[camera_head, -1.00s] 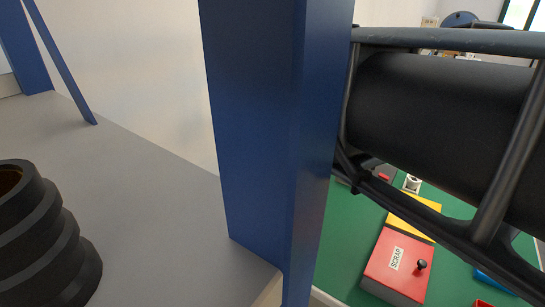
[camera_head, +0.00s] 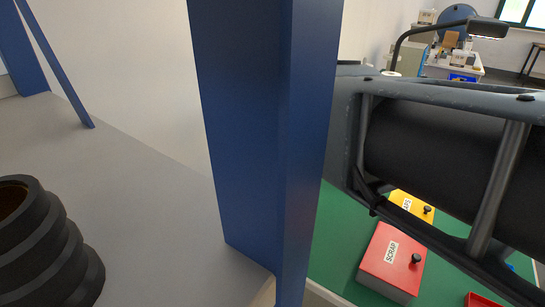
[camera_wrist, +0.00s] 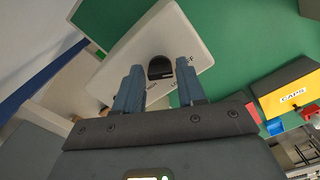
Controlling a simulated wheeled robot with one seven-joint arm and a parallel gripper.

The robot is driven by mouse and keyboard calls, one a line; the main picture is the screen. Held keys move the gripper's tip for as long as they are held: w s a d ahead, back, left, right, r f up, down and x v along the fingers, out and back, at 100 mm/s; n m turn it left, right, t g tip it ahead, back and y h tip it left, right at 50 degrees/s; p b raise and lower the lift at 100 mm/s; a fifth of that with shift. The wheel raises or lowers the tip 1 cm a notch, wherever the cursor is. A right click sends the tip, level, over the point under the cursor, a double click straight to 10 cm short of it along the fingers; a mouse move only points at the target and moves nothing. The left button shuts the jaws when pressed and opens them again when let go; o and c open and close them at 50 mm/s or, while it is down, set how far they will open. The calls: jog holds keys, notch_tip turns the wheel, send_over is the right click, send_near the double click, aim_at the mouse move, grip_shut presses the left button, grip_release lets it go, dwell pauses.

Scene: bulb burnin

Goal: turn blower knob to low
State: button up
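A white box with a black knob (camera_wrist: 160,68) on its face shows in the wrist view, beyond my fingers. I take this white box (camera_wrist: 135,52) to be the blower's control box. Small dark lettering, partly legible, lies to the right of the knob. My gripper (camera_wrist: 159,72) is open, one finger to each side of the knob in the picture. A gap shows between each finger and the knob; I cannot tell how far the tips are from the box face. In the head view the knob and my fingers are hidden.
A blue post (camera_head: 265,140) stands close in the head view. A red SCRAP box (camera_head: 392,262) and a yellow CAPS box (camera_head: 408,204) sit on the green bench (camera_head: 336,245). A black ribbed part (camera_head: 45,245) is at lower left. A lamp (camera_head: 487,28) stands behind.

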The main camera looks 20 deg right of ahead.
grip_shut()
jog(key=shift+m, duration=0.3)
jog(key=m+b, duration=0.3)
jog(key=m, duration=0.2)
jog(key=shift+f+m, duration=0.1)
jog(key=shift+m, duration=0.2)
jog(key=m+b, duration=0.2)
jog(key=m, duration=0.3)
jog(key=shift+b, duration=0.3)
jog(key=shift+m, duration=0.4)
jog(key=shift+o, duration=1.7)
grip_release()
